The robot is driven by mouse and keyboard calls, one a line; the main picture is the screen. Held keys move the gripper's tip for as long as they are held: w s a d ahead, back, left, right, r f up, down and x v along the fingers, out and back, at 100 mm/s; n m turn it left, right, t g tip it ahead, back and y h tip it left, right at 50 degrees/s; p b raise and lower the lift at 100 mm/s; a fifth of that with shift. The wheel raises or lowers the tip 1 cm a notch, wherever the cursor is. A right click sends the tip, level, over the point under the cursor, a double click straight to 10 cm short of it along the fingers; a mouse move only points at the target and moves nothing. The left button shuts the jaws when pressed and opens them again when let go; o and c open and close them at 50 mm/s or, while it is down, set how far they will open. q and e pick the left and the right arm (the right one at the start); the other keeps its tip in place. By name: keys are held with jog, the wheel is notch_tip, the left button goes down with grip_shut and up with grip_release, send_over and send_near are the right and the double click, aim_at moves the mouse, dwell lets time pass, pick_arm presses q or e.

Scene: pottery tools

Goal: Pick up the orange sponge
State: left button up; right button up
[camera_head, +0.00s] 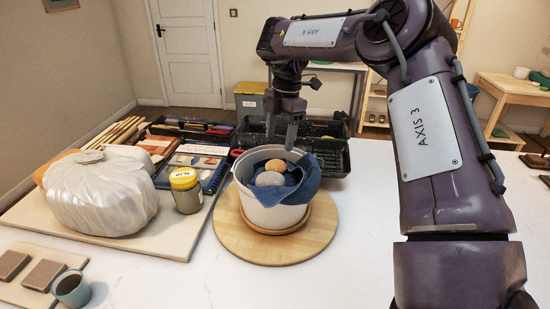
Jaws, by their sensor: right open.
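A rounded orange-tan sponge (275,165) sits near the top of a white bucket (268,213), against a paler round piece (269,179) and a blue cloth (308,180). My right gripper (281,138) points down over the back of the bucket, with its fingers apart and nothing between them. Its tips appear above and behind the sponge, and I cannot tell the exact gap. The lower part of the sponge is hidden. My left gripper does not show.
The bucket stands on a round wooden board (235,237). To the left are a yellow-lidded jar (187,194), a wrapped clay lump (99,193) and several tools. A black toolbox (325,152) lies behind the bucket.

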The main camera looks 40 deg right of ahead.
aim_at(277, 163)
jog(key=shift+a+f, duration=0.1)
jog(key=shift+f, duration=0.4)
jog(key=f, duration=0.1)
jog(key=f+p, duration=0.1)
jog(key=f, duration=0.1)
jog(key=a+f+p, duration=0.1)
jog(key=f, duration=0.1)
jog(key=shift+s+a, duration=0.1)
jog(key=shift+s, duration=0.15)
jog(key=shift+f, duration=0.55)
jog(key=shift+a, duration=0.1)
jog(key=c, duration=0.4)
